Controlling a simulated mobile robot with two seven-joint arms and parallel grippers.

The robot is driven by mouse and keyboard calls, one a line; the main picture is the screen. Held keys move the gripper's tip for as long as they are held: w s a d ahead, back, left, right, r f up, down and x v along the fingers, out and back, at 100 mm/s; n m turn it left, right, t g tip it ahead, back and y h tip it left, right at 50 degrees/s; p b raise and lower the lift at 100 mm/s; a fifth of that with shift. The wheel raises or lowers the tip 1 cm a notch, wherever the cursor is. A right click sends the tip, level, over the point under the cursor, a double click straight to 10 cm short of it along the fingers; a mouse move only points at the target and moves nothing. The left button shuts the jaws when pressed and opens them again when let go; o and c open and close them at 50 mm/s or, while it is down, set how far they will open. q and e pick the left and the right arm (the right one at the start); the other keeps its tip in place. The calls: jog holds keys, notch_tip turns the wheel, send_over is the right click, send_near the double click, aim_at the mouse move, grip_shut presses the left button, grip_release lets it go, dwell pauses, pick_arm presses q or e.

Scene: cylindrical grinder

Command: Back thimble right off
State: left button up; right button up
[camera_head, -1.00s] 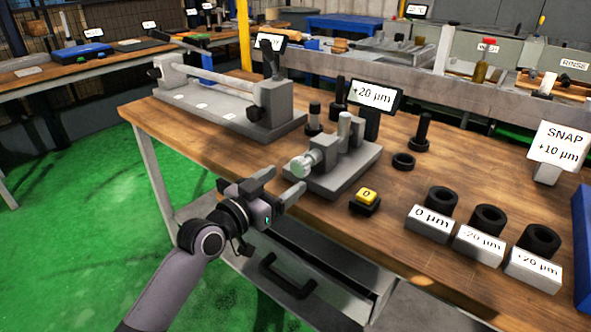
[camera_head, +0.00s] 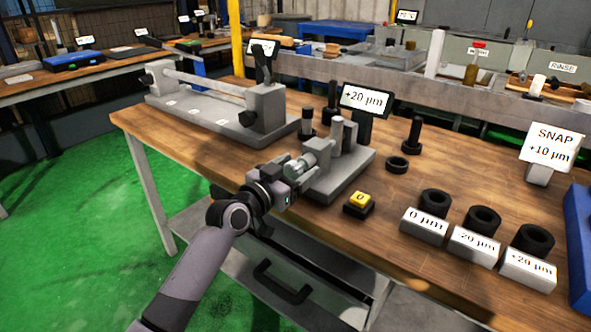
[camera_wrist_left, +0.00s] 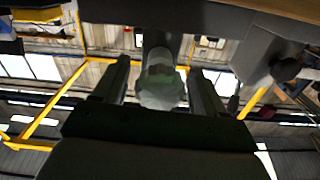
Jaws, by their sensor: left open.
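The thimble (camera_head: 318,151) is a pale, greenish-grey knob at the left end of the grey bench gauge (camera_head: 345,172), which stands on the wooden table. My left gripper (camera_head: 297,173) is open, with its fingers at the thimble's outer end. In the left wrist view the thimble (camera_wrist_left: 160,84) sits between the two dark fingers (camera_wrist_left: 158,88), with a visible gap on each side. The fingers partly hide the thimble in the head view. The display (camera_head: 364,99) behind the gauge reads +20 µm. My right gripper is not in view.
A yellow-topped button (camera_head: 359,201) marked 0 is in front of the gauge. A black ring (camera_head: 397,165) and a dark plug (camera_head: 413,134) stand to its right. Labelled blocks with black rings line the right front. A long grey fixture (camera_head: 262,123) stands behind left.

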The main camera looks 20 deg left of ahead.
pick_arm(q)
jog(key=c, duration=1.1)
jog(key=shift+o, duration=0.2)
